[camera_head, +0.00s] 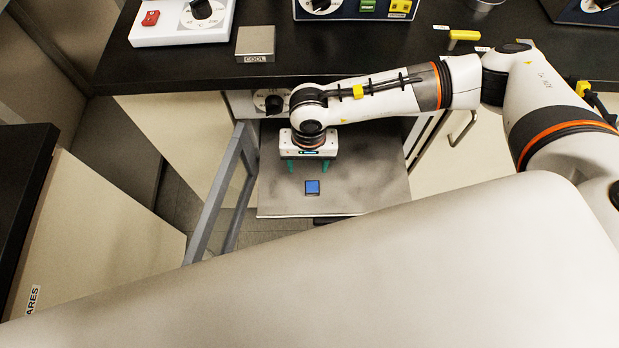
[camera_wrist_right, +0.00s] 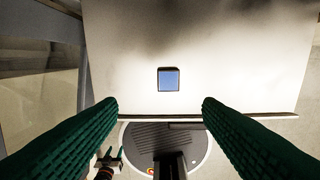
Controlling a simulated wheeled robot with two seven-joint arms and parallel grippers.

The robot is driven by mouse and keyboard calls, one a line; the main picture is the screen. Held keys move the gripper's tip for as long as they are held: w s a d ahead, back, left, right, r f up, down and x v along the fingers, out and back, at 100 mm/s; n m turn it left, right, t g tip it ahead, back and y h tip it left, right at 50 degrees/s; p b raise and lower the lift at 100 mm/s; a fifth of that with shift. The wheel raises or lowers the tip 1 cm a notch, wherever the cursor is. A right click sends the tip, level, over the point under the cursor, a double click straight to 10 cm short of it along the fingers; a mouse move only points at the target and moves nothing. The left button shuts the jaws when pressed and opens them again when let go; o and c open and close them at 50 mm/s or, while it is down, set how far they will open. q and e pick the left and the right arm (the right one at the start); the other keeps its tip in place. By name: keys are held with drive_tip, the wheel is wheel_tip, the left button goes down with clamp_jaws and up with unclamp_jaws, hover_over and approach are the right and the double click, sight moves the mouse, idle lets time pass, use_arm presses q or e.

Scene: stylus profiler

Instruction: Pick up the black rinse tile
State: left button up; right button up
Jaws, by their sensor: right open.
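One small square tile (camera_head: 312,187) lies flat on the grey metal shelf (camera_head: 365,190). Its top looks blue, with a dark rim, and I see no wholly black tile. It also shows in the right wrist view (camera_wrist_right: 168,80), ahead of and roughly between the fingertips. My right gripper (camera_head: 308,168) is open and empty, its green fingers pointing down above the shelf, just behind the tile and apart from it. In the right wrist view its fingers (camera_wrist_right: 160,106) are wide apart. A small green forked shape, probably my left gripper (camera_wrist_right: 109,160), shows at the bottom left there; its jaw state is unclear.
The black worktop (camera_head: 350,50) behind holds a metal block marked COOL (camera_head: 255,43), a white box with a red switch (camera_head: 180,20) and a yellow handle (camera_head: 463,35). The shelf around the tile is clear.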

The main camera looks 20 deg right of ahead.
sight(312, 185)
drive_tip(key=f, duration=0.8)
drive_tip(key=d+f, duration=0.1)
drive_tip(key=f, duration=0.3)
drive_tip(key=shift+d+p, duration=0.1)
drive_tip(key=shift+p, duration=0.2)
drive_tip(key=shift+w+r, duration=0.1)
drive_tip(key=c, duration=1.1)
